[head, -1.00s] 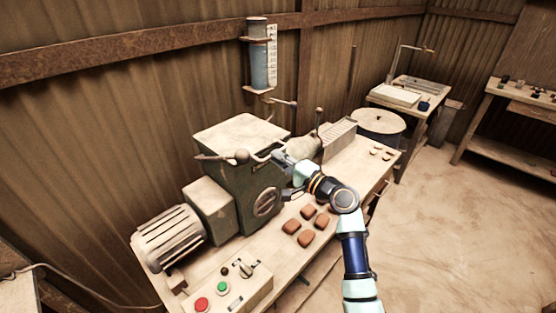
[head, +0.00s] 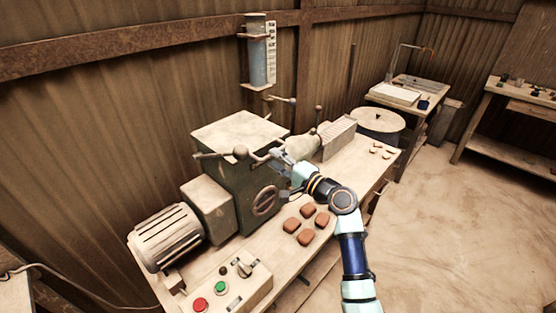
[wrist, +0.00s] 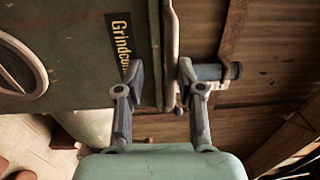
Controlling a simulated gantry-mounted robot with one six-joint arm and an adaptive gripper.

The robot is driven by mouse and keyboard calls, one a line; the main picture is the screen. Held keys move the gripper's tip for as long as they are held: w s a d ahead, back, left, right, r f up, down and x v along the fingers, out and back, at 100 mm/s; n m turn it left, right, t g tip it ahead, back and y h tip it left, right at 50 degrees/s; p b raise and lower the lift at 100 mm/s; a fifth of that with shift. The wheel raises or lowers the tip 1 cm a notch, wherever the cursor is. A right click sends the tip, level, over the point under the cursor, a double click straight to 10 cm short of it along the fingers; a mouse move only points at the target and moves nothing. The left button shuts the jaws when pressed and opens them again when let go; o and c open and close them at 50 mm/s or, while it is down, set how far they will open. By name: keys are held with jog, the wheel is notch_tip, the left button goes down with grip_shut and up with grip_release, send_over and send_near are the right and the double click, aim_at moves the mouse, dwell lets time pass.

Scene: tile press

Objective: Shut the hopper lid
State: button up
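The hopper lid (head: 240,131) is a pale flat panel lying about level across the top of the green machine (head: 258,178). I see no clear gap under it. A bar with a ball knob (head: 240,152) runs along the lid's front edge. My gripper (head: 274,157) is at the lid's front right corner. In the wrist view my gripper (wrist: 160,72) has its two fingers apart with nothing held. A thin metal edge (wrist: 169,50), likely the lid's rim, shows between and beyond the fingertips. I cannot tell whether a finger touches it.
A motor (head: 166,237) and a control box (head: 230,286) with red and green buttons stand at the bench's left. Several brown tiles (head: 306,225) lie in front of the machine. A gauge tube (head: 259,50) hangs on the wall behind. The floor at right is clear.

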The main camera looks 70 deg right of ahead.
jog(key=shift+s+r, duration=0.15)
jog(key=v, duration=1.1)
jog(key=shift+s+a, duration=0.3)
